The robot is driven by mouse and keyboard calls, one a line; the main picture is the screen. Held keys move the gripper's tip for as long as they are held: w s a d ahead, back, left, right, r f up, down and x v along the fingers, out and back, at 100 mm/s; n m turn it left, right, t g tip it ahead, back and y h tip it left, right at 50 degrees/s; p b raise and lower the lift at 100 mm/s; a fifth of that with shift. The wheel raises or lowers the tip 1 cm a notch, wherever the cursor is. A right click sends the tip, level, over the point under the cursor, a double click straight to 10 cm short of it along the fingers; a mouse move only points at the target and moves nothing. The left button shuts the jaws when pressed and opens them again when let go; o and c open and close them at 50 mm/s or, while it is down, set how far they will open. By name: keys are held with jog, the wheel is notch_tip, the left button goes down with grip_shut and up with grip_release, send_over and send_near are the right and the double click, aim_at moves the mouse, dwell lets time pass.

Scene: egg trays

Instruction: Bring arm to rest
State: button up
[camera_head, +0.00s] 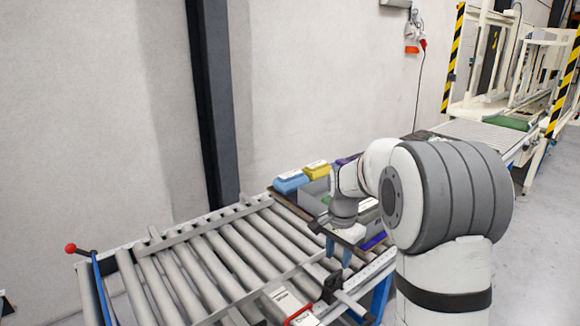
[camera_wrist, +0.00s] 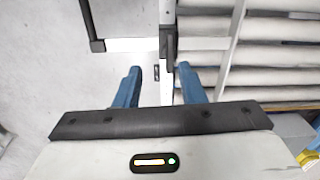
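My gripper (camera_wrist: 159,80) shows in the wrist view with its two blue fingers spread apart and nothing between them. It points down over the edge rail of the roller conveyor (camera_wrist: 265,53). In the head view my gripper (camera_head: 338,250) hangs from my white and grey arm above the near side of the conveyor (camera_head: 200,235). A gap shows between its blue fingers there too. My arm is bent and hides part of what lies behind it.
Blue (camera_head: 290,181) and yellow (camera_head: 317,168) cartons stand at the conveyor's far end beside a grey bin (camera_head: 313,196). A black bracket (camera_head: 332,287) and a red-knobbed lever (camera_head: 71,248) stick up at the conveyor's edges. Open floor (camera_head: 535,250) lies to the right.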

jog(key=s+r+n, duration=0.1)
jog(key=s+n, duration=0.2)
jog(key=s, duration=0.5)
jog(key=s+r+n+t, duration=0.1)
jog(key=s+r+n, duration=0.1)
jog(key=s, duration=0.7)
jog(key=s+r+n+t, duration=0.1)
jog(key=s+r+n, duration=0.1)
jog(key=s+n, duration=0.3)
jog(key=shift+s+a, duration=0.15)
jog(key=shift+s, duration=2.05)
